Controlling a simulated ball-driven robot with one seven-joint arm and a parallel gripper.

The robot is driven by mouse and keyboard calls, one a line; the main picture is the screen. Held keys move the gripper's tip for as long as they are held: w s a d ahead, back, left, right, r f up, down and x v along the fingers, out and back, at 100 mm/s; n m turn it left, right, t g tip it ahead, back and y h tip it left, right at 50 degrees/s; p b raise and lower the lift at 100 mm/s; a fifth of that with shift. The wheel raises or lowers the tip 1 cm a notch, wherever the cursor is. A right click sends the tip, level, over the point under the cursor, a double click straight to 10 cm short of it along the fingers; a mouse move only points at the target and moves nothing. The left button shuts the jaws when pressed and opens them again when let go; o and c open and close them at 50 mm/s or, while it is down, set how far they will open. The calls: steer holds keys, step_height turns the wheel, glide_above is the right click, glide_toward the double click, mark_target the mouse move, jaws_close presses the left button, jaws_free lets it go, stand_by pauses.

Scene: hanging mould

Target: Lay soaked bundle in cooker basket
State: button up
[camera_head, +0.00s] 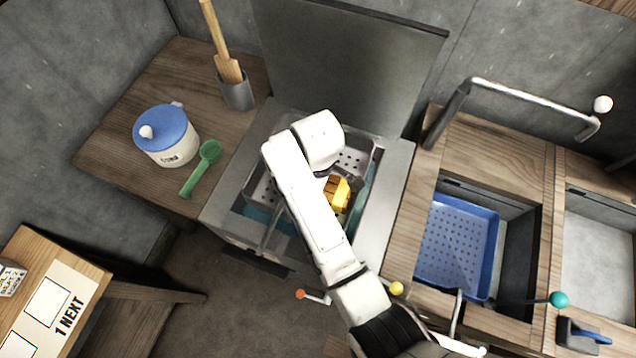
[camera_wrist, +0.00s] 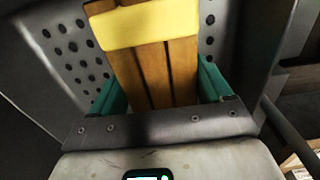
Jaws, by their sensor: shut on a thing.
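The bundle (camera_head: 338,194) is a set of brown wooden strips with a yellow band. It also fills the middle of the wrist view (camera_wrist: 152,75). My gripper (camera_wrist: 161,88) has green fingers, one on each side of the bundle, and is shut on it. The cooker basket (camera_head: 352,160) is grey with perforated walls; its wall (camera_wrist: 70,55) stands beside and behind the bundle in the wrist view. The bundle is within the basket's outline. My arm covers much of the basket, and I cannot tell whether the bundle touches its floor.
The raised cooker lid (camera_head: 345,60) stands behind.

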steer(key=shift+f, duration=0.5)
steer(key=o, duration=1.3)
steer(key=shift+f, duration=0.15)
step_height(320, 180, up, 12)
steer(key=shift+r+p, duration=0.2)
steer(key=shift+p, duration=0.3)
steer(key=s+d+f+m, duration=0.2)
steer(key=d, duration=0.4)
steer(key=s+d+f+m, duration=0.2)
steer(key=s+d, duration=0.1)
steer(key=d, duration=0.3)
steer(key=s+d+f+m, duration=0.2)
steer(key=s+d+m, duration=0.1)
steer(key=d, duration=0.4)
steer(key=shift+s+f, duration=0.1)
steer(key=shift+s, duration=0.05)
steer(key=s+d+m, duration=0.2)
steer(key=s+d, duration=0.1)
steer(key=s, duration=0.2)
steer(key=s+d+m, duration=0.3)
steer(key=s, duration=0.2)
steer(key=s+d+m+t, duration=0.1)
steer(key=s+d+m, duration=0.1)
steer(key=s, duration=0.4)
steer(key=shift+d+m, duration=0.4)
steer(key=shift+d, duration=0.3)
